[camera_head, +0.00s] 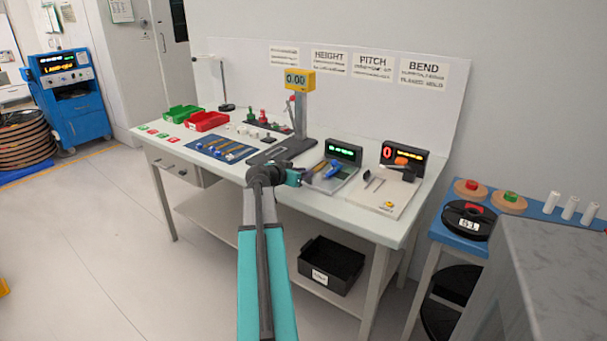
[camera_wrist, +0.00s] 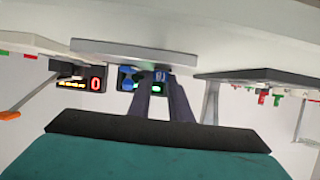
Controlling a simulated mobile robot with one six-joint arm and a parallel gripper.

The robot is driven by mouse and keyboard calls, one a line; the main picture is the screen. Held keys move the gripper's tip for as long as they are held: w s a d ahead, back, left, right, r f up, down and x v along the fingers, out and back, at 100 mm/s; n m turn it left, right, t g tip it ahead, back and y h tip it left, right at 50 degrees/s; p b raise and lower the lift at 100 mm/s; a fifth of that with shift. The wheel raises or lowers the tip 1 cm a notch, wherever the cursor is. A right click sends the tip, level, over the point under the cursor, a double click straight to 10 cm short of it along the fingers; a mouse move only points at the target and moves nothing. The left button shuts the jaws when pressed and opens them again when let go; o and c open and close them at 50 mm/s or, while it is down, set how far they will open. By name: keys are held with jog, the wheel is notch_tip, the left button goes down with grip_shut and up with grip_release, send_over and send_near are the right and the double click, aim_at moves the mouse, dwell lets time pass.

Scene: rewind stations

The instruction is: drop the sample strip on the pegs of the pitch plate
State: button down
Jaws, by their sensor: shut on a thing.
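My gripper (camera_head: 304,179) reaches over the front of the bench, just left of the pitch plate (camera_head: 346,183). In the wrist view its two dark fingers (camera_wrist: 164,88) are close together, with a small blue piece (camera_wrist: 160,74) between their tips. I take this for part of the sample strip, most of which is hidden. In the head view a tan and a blue piece (camera_head: 333,169) show by the fingertips, over the plate; I cannot tell whether they touch it. The pegs are too small to make out. The pitch station's green-lit display (camera_head: 343,153) stands behind the plate; it also shows in the wrist view (camera_wrist: 157,88).
A blue mat (camera_head: 205,147) with several strips lies to the left. The height gauge (camera_head: 299,110) stands behind my gripper. The bend station (camera_head: 385,190) is close on the right. Red (camera_head: 207,121) and green bins (camera_head: 181,113) sit at the far left of the bench.

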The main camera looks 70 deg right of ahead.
jog(key=shift+f, duration=0.15)
jog(key=c, duration=1.5)
grip_release()
jog(key=shift+c, duration=0.2)
jog(key=shift+a, duration=0.15)
jog(key=b+v, duration=0.1)
jog(key=v, duration=1.2)
jog(key=shift+a+r, duration=0.2)
jog(key=shift+a, duration=0.05)
jog(key=shift+w, duration=0.15)
